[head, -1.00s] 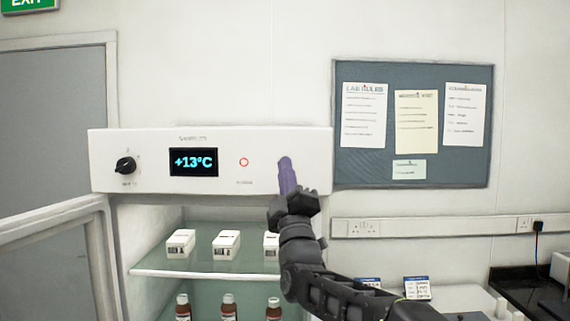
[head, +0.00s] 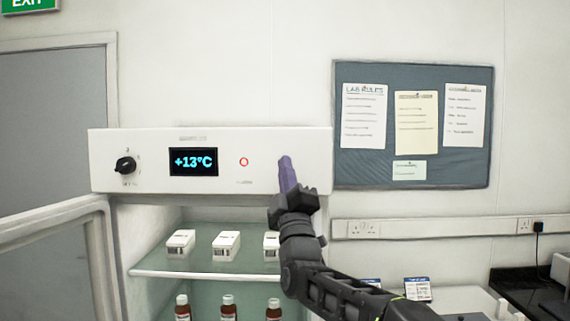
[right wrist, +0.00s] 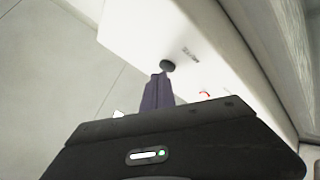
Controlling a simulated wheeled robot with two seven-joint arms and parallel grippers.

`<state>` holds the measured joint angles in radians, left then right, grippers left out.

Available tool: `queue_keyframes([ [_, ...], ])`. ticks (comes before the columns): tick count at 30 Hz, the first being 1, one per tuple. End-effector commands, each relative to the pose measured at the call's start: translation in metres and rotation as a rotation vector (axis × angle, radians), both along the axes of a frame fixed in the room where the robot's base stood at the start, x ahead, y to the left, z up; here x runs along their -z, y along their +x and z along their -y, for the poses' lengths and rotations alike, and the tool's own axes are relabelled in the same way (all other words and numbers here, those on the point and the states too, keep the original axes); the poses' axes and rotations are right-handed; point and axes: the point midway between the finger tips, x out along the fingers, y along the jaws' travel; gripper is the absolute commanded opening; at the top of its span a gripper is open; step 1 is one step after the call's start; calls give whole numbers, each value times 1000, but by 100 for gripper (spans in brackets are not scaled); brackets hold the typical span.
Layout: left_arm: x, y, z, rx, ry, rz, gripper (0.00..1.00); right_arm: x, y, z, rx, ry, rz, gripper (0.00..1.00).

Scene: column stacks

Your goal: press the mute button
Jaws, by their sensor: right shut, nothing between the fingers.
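A dark round button (right wrist: 168,65), with small lettering beside it, sits on the white panel in the right wrist view. In the head view the button is hidden behind my right gripper. My right gripper (head: 286,162) is shut and empty, its purple fingers raised in front of the right end of the control panel (head: 140,142). In the right wrist view the shut fingertips (right wrist: 161,77) are right by the button; I cannot tell whether they touch it. My left gripper is not in view.
The panel has a dial (head: 126,165), a +13°C display (head: 194,161) and a red ring light (head: 243,161). Below, the open fridge holds white boxes (head: 226,244) and bottles (head: 228,307). Its door (head: 50,222) stands open at left. A noticeboard (head: 412,125) hangs at right.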

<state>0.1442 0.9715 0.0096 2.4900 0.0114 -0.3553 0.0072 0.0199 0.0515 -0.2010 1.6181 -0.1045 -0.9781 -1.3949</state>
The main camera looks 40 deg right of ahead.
Motion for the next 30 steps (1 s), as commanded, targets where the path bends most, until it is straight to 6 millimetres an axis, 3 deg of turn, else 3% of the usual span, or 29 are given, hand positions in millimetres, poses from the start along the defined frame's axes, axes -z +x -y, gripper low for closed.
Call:
queue_keyframes([
  [30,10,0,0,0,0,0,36,2,1,1,0,0,0,0],
])
